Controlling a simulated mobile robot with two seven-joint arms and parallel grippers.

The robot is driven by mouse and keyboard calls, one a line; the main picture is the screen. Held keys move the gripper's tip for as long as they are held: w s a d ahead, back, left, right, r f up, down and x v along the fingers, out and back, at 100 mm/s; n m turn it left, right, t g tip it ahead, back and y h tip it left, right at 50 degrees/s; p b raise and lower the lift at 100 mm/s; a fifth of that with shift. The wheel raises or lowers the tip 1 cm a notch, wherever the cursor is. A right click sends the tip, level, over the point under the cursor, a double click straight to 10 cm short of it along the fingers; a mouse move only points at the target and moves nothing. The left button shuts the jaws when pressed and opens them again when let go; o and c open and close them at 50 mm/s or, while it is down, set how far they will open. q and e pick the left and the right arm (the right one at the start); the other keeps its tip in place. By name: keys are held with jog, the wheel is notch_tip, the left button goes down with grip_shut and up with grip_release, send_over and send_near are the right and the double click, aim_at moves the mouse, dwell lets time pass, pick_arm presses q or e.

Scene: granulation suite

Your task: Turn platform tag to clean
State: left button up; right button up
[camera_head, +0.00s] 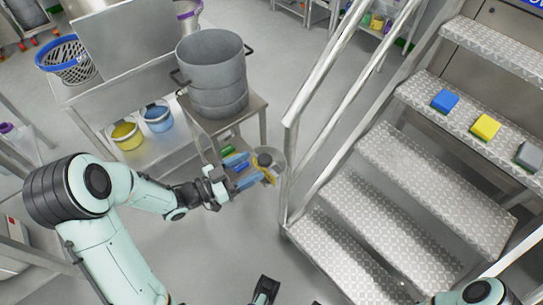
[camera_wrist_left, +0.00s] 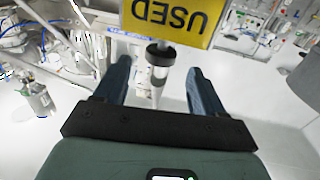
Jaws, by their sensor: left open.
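The platform tag (camera_wrist_left: 175,20) is a yellow plate reading USED, upside down in the left wrist view. Below it are a black collar (camera_wrist_left: 159,55) and a pale post. In the head view a yellow edge of the tag (camera_head: 269,175) shows at the fingertips, beside a round grey knob. My left gripper (camera_head: 250,170) is open, with its blue fingers (camera_wrist_left: 160,85) apart on either side of the post; I cannot tell whether they touch it. A dark part at the head view's bottom edge seems to be my right gripper (camera_head: 265,290); its fingers are unclear.
Metal stairs (camera_head: 375,220) with a handrail (camera_head: 322,80) stand on the right, with blue, yellow and grey blocks on an upper step. A large steel pot (camera_head: 214,75) stands on a stand behind the left gripper. Buckets sit on a shelf at left. Open floor lies in front.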

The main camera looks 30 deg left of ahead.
aim_at(270, 156)
pick_arm(q)
jog(key=b+x, duration=0.1)
jog(key=x, duration=0.6)
jog(key=shift+w+d, duration=0.1)
jog(key=shift+w, duration=0.15)
jog(key=c, duration=1)
